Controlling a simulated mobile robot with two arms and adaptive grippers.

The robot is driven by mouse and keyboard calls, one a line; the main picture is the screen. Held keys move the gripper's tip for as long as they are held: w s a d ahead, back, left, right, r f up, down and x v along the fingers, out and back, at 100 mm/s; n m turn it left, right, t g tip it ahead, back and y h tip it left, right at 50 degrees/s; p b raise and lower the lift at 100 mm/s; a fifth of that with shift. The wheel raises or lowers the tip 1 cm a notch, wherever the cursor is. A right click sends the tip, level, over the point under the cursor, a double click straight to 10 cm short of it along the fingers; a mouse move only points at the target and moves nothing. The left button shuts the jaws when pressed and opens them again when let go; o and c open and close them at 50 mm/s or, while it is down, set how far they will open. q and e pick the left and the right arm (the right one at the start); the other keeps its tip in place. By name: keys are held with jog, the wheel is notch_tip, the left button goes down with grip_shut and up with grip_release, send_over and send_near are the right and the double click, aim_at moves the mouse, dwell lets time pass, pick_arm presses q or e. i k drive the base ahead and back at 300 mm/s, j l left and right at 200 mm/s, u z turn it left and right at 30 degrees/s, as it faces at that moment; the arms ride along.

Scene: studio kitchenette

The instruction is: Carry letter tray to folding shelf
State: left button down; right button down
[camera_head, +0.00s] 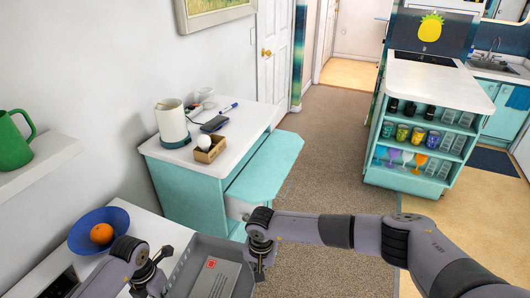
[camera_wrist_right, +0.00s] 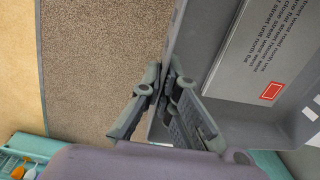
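The grey letter tray (camera_head: 193,261) is at the bottom centre of the head view, with a printed grey envelope or sheet (camera_head: 222,277) with a red mark inside it. My right gripper (camera_head: 259,262) is at the tray's right wall. In the right wrist view its fingers (camera_wrist_right: 168,88) close on the tray wall (camera_wrist_right: 183,40) from both sides. My left gripper (camera_head: 156,272) is beside the tray's left wall; its fingertips are too unclear to tell contact. A teal flat leaf (camera_head: 268,165), apparently the folding shelf, juts from the right side of the teal cabinet and looks empty.
The cabinet's white top (camera_head: 240,120) holds a kettle (camera_head: 172,122), a small box (camera_head: 210,149) and other small items. A blue bowl (camera_head: 86,236) with an orange stands on the white counter at left. A teal island (camera_head: 440,85) stands at right. Carpet (camera_head: 335,150) between them is clear.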

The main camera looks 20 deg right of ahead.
aim_at(274, 161)
jog(key=i+l+u, duration=0.15)
jog(key=l, duration=0.25)
jog(key=i+l+u, duration=0.15)
jog(key=l, duration=0.3)
jog(key=i+l+u, duration=0.15)
jog(key=l, duration=0.3)
jog(key=i+l+u, duration=0.15)
jog(key=l, duration=0.3)
jog(key=i+l+u, duration=0.1)
jog(key=l, duration=0.4)
jog(key=i+l+u, duration=0.15)
jog(key=l, duration=0.35)
jog(key=i+l+u, duration=0.2)
jog(key=l+u, duration=0.2)
jog(key=l, duration=0.75)
jog(key=l+u, duration=0.35)
jog(key=l, duration=0.8)
